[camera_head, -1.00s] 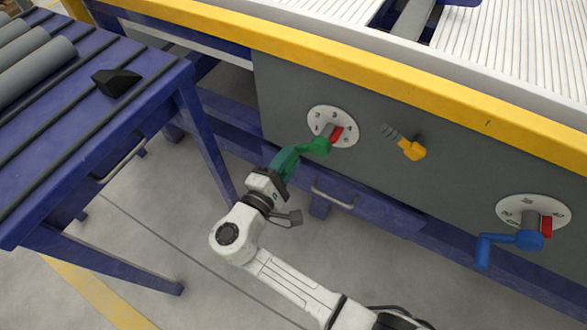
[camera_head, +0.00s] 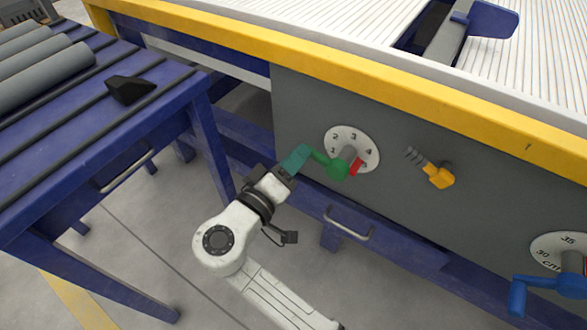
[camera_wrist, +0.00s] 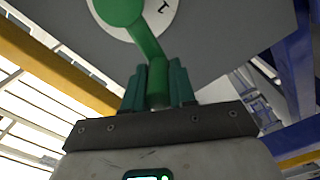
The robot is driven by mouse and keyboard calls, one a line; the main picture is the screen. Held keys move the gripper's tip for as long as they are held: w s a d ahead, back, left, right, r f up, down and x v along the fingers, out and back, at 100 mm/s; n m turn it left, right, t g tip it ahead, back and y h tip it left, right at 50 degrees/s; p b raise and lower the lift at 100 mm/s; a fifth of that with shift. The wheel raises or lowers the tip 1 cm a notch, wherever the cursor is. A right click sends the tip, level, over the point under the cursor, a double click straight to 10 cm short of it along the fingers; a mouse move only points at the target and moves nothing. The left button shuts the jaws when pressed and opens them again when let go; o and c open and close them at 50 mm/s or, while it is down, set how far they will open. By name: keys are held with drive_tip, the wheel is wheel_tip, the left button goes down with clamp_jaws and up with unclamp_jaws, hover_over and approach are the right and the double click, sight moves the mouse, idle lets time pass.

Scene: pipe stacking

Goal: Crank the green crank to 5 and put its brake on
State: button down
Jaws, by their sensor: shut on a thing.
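The green crank (camera_head: 338,169) is mounted on a white numbered dial (camera_head: 352,134) on the grey panel. Its arm runs up and left from the hub to the handle. A red tab (camera_head: 357,167) by the hub points to the lower right, below the 4; I cannot tell whether it is pointer or brake. My gripper (camera_head: 297,158) is shut on the crank handle. In the wrist view, the crank (camera_wrist: 145,38) runs down between the teal fingers of my gripper (camera_wrist: 158,85). Part of the dial is hidden behind the crank.
A blue table (camera_head: 150,120) with grey pipes stands left. A handle bar (camera_head: 347,226) sits below.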

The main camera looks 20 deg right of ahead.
drive_tip(key=shift+s+d+r+m+b, duration=0.15)
drive_tip(key=shift+r+m+b, duration=0.25)
drive_tip(key=shift+r+m, duration=0.35)
drive_tip(key=shift+s+r+m+b, duration=0.15)
drive_tip(key=shift+r+m+b, duration=0.25)
drive_tip(key=shift+m, duration=0.55)
drive_tip(key=shift+r, duration=0.1)
drive_tip(key=c, duration=0.9)
unclamp_jaws()
drive_tip(key=shift+d, duration=0.1)
drive_tip(key=p+v, duration=0.3)
drive_tip(key=v, duration=0.8)
